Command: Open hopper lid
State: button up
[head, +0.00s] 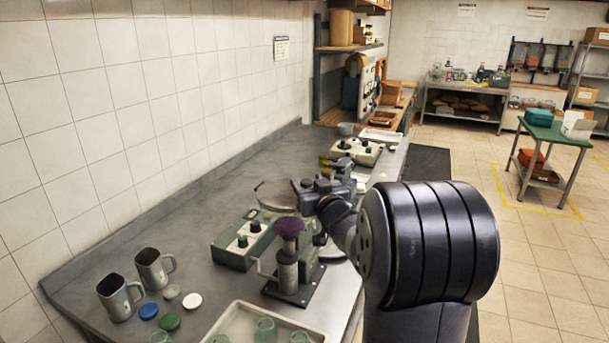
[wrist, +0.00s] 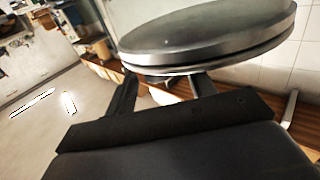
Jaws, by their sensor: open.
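The hopper lid is a round grey metal disc (wrist: 210,38) with a rim, close in front of my gripper in the wrist view. In the head view a round grey disc (head: 272,196), which looks like the same lid, shows just left of my gripper (head: 303,190). My gripper is open; its two dark fingers (wrist: 162,90) reach toward the lid's lower rim in the wrist view. I cannot tell whether they touch it. The hopper body under the lid is mostly hidden by my arm and nearby things.
A metal device with a purple top (head: 289,228) stands just in front of the disc. A green box with knobs (head: 243,240) is to its left. Two metal mugs (head: 118,298), loose lids (head: 169,321) and a tray with jars (head: 232,325) are nearer. The counter's wall side is clear.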

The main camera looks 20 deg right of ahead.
aim_at(287, 187)
jog(key=shift+w+p, duration=0.35)
jog(key=shift+w, duration=1.45)
grip_shut()
